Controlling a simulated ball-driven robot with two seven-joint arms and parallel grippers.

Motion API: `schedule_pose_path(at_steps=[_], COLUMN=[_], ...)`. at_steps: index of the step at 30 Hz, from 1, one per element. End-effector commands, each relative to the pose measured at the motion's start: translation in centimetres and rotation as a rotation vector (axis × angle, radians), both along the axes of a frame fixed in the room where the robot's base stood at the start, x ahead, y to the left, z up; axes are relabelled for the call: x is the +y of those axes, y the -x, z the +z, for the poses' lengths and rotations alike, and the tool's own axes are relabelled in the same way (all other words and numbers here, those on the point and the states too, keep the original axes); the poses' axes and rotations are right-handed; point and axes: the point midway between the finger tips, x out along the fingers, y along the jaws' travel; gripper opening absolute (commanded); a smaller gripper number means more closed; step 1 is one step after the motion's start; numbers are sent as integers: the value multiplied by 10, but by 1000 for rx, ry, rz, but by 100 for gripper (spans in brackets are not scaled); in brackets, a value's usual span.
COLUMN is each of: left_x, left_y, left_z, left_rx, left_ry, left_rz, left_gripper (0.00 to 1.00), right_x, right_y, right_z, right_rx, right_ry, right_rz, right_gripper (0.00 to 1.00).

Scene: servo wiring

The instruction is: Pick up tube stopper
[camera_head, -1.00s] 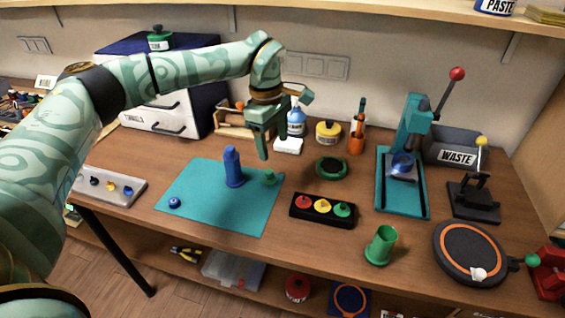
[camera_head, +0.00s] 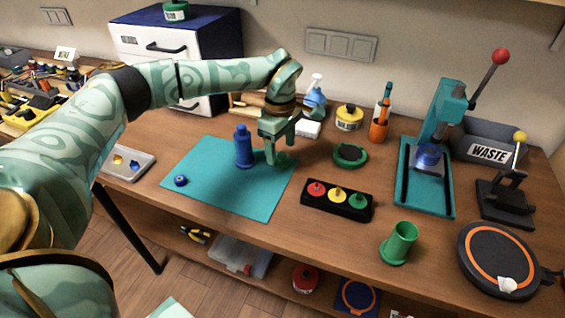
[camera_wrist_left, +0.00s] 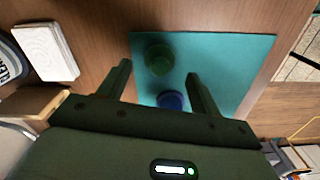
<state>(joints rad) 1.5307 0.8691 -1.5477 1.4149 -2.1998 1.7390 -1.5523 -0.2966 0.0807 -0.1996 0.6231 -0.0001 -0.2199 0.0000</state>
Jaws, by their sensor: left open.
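A small green stopper (camera_head: 282,160) stands on the teal mat (camera_head: 222,186), near its right edge. A blue tube (camera_head: 243,147) stands upright to its left. My left gripper (camera_head: 283,152) points down with open fingers right over the green stopper, partly hiding it. In the left wrist view, the green stopper (camera_wrist_left: 159,59) lies ahead of the open fingers (camera_wrist_left: 160,82), between their lines. The round blue top of the tube (camera_wrist_left: 172,100) shows closer to the palm. I cannot tell whether a finger touches the stopper. My right gripper is not in view.
A small blue cap (camera_head: 180,181) lies at the mat's left. A black block (camera_head: 337,206) with red, yellow and green knobs, a green cup (camera_head: 399,243) and a green round dish (camera_head: 350,155) stand to the right. A white block (camera_head: 308,129) lies behind the gripper.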

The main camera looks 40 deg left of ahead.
Motion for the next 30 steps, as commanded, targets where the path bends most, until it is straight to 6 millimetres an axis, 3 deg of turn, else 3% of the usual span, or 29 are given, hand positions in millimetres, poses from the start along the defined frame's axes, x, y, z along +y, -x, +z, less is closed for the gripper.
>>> schedule_pose_path(at_steps=[1,5,12,18,30], left_x=[-1,-1,-1,-1,-1], left_y=[0,0,0,0,0], left_z=[-16,-36,-36,-36,-33], left_rx=[6,6,0,1,0], left_ry=[1,0,0,0,0], left_rz=[-1,0,0,0,0], left_gripper=[64,64,64,17,17], right_x=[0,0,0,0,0], right_y=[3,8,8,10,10], right_z=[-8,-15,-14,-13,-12], right_rx=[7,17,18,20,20], right_ry=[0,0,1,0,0], right_rz=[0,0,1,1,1], right_gripper=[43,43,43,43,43])
